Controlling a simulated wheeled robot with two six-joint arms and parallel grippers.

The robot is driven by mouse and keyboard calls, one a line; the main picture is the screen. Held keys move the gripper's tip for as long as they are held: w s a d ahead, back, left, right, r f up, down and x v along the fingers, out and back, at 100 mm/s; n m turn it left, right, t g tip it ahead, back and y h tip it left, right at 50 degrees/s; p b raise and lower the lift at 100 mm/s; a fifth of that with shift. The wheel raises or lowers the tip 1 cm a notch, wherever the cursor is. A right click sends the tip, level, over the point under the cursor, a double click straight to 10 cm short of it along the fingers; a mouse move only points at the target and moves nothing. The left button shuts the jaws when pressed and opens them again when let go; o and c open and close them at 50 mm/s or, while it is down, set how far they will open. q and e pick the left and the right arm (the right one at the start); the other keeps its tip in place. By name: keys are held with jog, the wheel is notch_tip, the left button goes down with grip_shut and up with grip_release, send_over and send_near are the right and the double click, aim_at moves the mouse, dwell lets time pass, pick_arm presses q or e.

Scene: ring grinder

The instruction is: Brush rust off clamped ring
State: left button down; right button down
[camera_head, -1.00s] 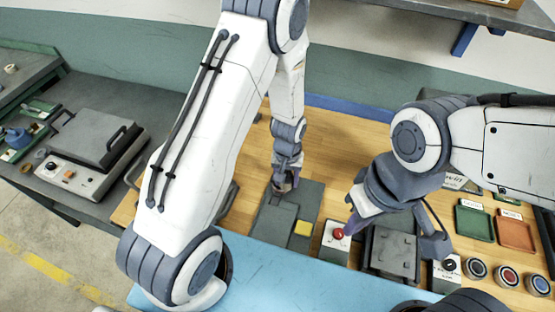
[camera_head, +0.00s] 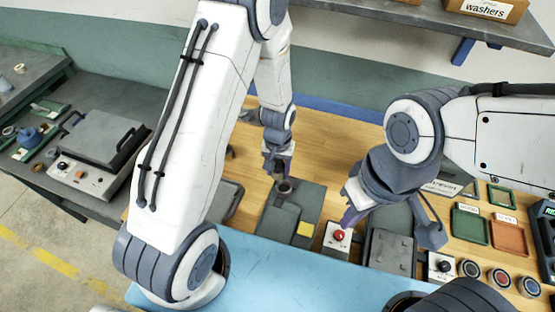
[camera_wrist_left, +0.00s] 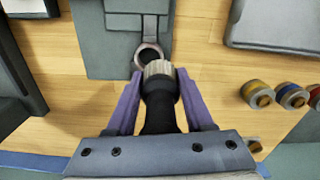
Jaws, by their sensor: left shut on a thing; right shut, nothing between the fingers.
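The ring (camera_wrist_left: 150,50) is a grey loop held at the end of the dark grey clamp fixture (camera_wrist_left: 110,58) on the wooden bench. My left gripper (camera_head: 279,165) is above that fixture's far end. In the left wrist view its purple fingers (camera_wrist_left: 158,105) are shut on a brush (camera_wrist_left: 158,78) with a black handle and a pale, ridged head. The brush head appears just in front of the ring; contact cannot be told. My right gripper (camera_head: 348,215) is shut and empty, low beside the red button (camera_head: 339,235).
A dark grey machine (camera_head: 390,250) stands right of the button. Green (camera_head: 470,225) and orange (camera_head: 509,237) trays lie farther right, with several round knobs in front. A shelf (camera_head: 420,14) overhangs the back.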

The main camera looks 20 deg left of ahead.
pick_arm(q)
jog(key=shift+r+p, duration=0.75)
jog(key=shift+r, duration=0.55)
jog(key=shift+f, duration=0.1)
